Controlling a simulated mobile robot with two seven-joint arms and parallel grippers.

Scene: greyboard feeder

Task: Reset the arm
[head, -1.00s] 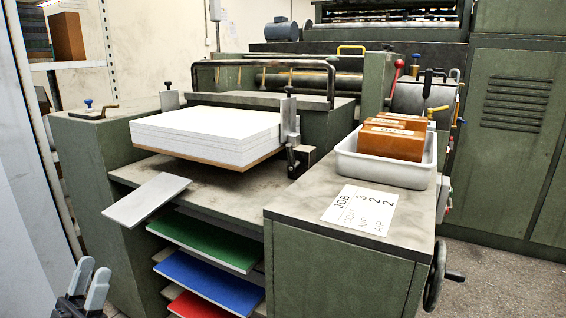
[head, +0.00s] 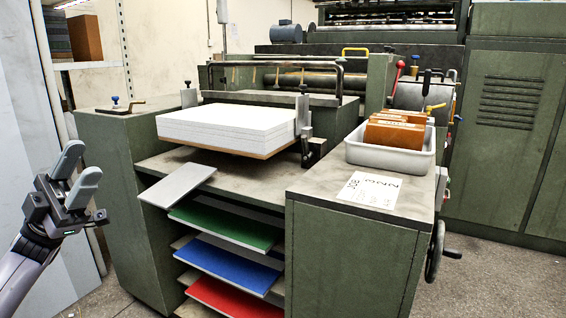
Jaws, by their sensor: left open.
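My left gripper (head: 78,178) is at the left side of the head view, raised, with its two grey fingers pointing up and apart. It is open and nothing shows between the fingers. It is in front of the left green cabinet of the feeder (head: 130,190) and looks apart from it. My right gripper is not in view.
A stack of white board (head: 225,125) sits on the feeder. A grey board (head: 178,185) juts over the shelf edge. Green (head: 225,228), blue (head: 230,265) and red (head: 235,298) boards lie below. A white tray (head: 388,160) with brown blocks and a job card (head: 368,190) are at right.

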